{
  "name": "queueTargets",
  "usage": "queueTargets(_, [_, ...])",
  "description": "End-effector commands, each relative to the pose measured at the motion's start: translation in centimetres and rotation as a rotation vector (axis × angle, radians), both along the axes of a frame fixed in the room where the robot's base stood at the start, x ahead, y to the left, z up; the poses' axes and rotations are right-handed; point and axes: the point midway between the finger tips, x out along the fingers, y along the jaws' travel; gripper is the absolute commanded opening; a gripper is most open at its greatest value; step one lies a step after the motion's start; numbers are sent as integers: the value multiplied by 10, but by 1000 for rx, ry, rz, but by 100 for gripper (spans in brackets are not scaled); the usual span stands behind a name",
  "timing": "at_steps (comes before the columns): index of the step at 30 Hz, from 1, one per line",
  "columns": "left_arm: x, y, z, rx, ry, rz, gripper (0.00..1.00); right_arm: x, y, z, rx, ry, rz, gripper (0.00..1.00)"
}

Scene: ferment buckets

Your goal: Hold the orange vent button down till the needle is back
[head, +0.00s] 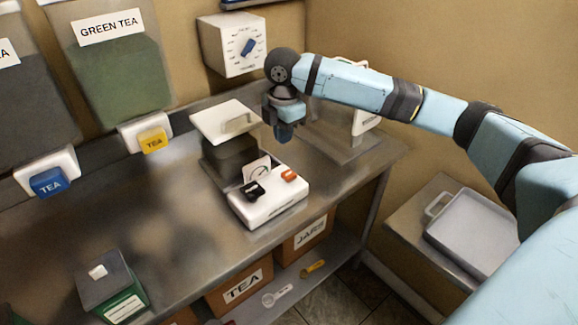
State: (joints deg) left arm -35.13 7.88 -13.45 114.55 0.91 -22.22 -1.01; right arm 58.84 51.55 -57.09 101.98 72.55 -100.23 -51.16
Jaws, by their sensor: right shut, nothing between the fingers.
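The orange vent button (289,175) sits on top of a white unit (268,204) on the metal counter. A small dial (257,170) stands upright at the back of the unit; its needle is too small to read. My left gripper is not in view.
A dark box with a raised white lid (226,121) stands right behind the unit. A white dial box (232,46) is on the wall. A green box (111,288) stands front left. A grey tray (473,232) lies at right. The counter's left middle is clear.

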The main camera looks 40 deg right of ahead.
Motion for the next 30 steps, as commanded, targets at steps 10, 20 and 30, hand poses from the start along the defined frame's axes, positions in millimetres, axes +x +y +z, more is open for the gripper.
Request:
queueTargets(10, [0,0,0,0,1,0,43,6,-20,20,-4,14,3,0])
queueTargets(20, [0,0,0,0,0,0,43,6,-19,13,-3,14,2,0])
queueTargets(30, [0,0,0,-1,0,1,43,5,-20,-50,-4,16,1,0])
